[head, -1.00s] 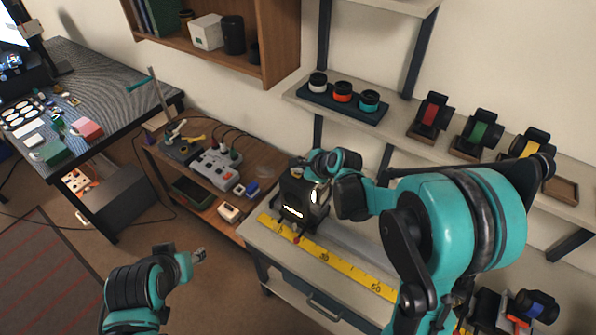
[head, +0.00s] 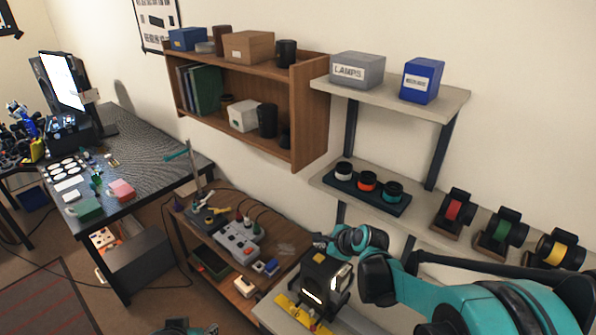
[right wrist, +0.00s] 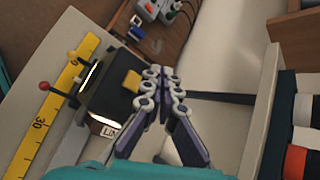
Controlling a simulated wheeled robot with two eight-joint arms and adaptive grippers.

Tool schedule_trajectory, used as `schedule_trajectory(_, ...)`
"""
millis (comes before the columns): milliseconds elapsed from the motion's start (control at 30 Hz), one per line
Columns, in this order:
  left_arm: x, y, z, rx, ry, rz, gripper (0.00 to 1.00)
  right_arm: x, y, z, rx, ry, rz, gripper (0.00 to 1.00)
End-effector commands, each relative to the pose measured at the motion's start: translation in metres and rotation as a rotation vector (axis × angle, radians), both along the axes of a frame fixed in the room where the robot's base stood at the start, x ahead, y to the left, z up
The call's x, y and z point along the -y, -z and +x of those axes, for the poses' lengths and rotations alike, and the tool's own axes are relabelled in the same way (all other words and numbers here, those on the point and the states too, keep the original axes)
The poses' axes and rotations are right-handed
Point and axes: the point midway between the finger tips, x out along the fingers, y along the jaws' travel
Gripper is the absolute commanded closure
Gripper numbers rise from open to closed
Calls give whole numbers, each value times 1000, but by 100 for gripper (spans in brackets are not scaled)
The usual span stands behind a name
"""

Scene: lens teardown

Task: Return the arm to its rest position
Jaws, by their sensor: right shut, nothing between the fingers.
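My right arm (head: 470,299) is teal and black and reaches in from the right in the head view. Its gripper (right wrist: 163,72) is shut and empty in the right wrist view. It is above or beside a black box (head: 326,283) with a lit window; the exact gap cannot be told. This box also shows in the right wrist view (right wrist: 112,88), left of the fingers, with a yellow patch on it. Only a sliver of my left arm (head: 180,328) shows at the bottom edge, and its jaws cannot be made out.
A yellow ruler (head: 297,314) lies by the black box. A wall shelf with a dark tray (head: 368,195) of three ringed parts and several spools (head: 455,209) stands close behind my right arm. A wooden cart (head: 187,242) and a dark desk (head: 147,160) are to the left.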

Motion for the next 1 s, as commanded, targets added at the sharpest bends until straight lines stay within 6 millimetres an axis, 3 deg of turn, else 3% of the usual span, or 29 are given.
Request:
schedule_trajectory(167, 0, 13, 0, 0, 0, 0, 58, 1, 1, -16, 26, -74, -89, 100)
schedule_trajectory(467, 0, 66, 0, 0, 0, 0, 58, 13, 13, -109, 144, -512, -589, 100)
schedule_trajectory(800, 0, 122, 0, 0, 0, 0, 58, 35, 63, -220, 229, -1096, -1157, 100)
schedule_trajectory(1000, 0, 141, 0, 0, 0, 0, 58, 46, 89, -259, 244, -1342, -1359, 100)
